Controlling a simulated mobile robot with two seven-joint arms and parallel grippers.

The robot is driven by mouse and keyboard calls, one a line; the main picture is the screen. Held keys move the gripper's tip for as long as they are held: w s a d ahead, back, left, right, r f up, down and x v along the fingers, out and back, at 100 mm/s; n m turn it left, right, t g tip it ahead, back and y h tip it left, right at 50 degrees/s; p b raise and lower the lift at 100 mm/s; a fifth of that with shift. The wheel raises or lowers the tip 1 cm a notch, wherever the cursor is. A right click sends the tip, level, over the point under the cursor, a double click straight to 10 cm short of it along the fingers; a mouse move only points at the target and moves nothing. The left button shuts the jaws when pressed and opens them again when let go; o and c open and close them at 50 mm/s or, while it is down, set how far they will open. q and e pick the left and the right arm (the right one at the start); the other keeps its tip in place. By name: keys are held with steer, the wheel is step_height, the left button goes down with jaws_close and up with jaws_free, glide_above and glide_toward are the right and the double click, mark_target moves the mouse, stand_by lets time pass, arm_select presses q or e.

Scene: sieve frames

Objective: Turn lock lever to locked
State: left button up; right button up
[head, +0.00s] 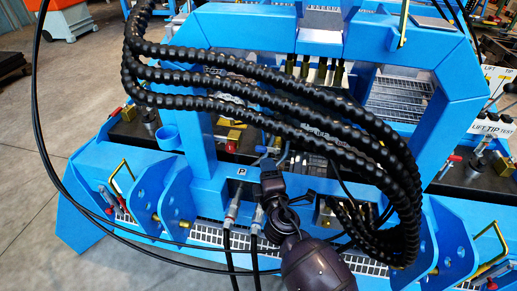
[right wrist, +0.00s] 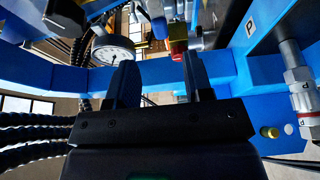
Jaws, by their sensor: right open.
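My right gripper (head: 271,166) is in the middle of the blue frame in the head view, beside the plate marked P. In the right wrist view its two dark fingers (right wrist: 160,72) stand apart with nothing between them. A small red-and-brass part (right wrist: 177,47) shows beyond the fingertips, apart from them. A red-tipped fitting (head: 231,146) sits left of the gripper in the head view. I cannot tell which part is the lock lever or how it is set. My left gripper is out of view.
Thick black ribbed hoses (head: 250,95) loop over the blue frame (head: 196,150) around my right gripper. Hose couplings (head: 233,207) stand close below it. A round gauge (right wrist: 113,50) shows in the wrist view. Yellow bent handles (head: 121,172) stand on the frame's outer parts. Open floor lies left.

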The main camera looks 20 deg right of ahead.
mark_target(262, 151)
steer(key=x, duration=0.9)
steer(key=shift+b, duration=0.35)
jaws_close()
